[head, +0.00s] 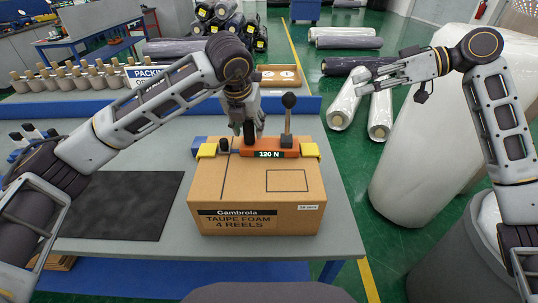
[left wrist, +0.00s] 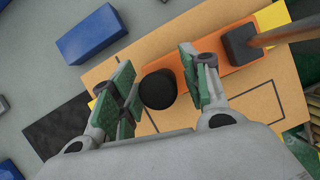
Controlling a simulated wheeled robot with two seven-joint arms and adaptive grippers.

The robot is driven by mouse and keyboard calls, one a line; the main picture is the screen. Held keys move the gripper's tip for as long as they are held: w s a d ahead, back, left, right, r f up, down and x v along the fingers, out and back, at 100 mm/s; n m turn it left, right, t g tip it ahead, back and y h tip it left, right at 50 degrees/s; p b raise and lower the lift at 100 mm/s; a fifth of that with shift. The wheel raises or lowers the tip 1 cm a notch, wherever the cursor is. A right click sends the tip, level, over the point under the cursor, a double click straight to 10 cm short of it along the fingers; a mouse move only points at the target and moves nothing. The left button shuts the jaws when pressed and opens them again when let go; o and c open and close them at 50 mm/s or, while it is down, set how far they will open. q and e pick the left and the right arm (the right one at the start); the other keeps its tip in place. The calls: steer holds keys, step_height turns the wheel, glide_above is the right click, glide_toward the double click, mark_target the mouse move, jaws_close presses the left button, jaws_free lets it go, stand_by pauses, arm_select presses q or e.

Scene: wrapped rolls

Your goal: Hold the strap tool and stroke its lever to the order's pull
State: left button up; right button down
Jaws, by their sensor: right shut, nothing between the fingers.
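The orange strap tool (head: 258,152) lies on top of the cardboard box (head: 245,190), its front plate reading 120 N. Its lever (head: 288,122) stands nearly upright at the tool's right, with a black ball on top. My left gripper (head: 248,131) points down over the tool, left of the lever. In the left wrist view its fingers are apart, with the tool's round black knob (left wrist: 158,88) between them. I cannot tell whether either finger touches the knob. My right gripper (head: 372,80) is shut and empty, raised at the right, away from the box.
The box stands on a grey bench (head: 340,225) with a dark mat (head: 125,205) at its left. A blue block (left wrist: 92,34) lies by the box. Small spools line the back left.

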stand_by(0.4)
arm_select(q)
steer(key=v, duration=1.2)
steer(key=shift+f, duration=0.15)
stand_by(0.5)
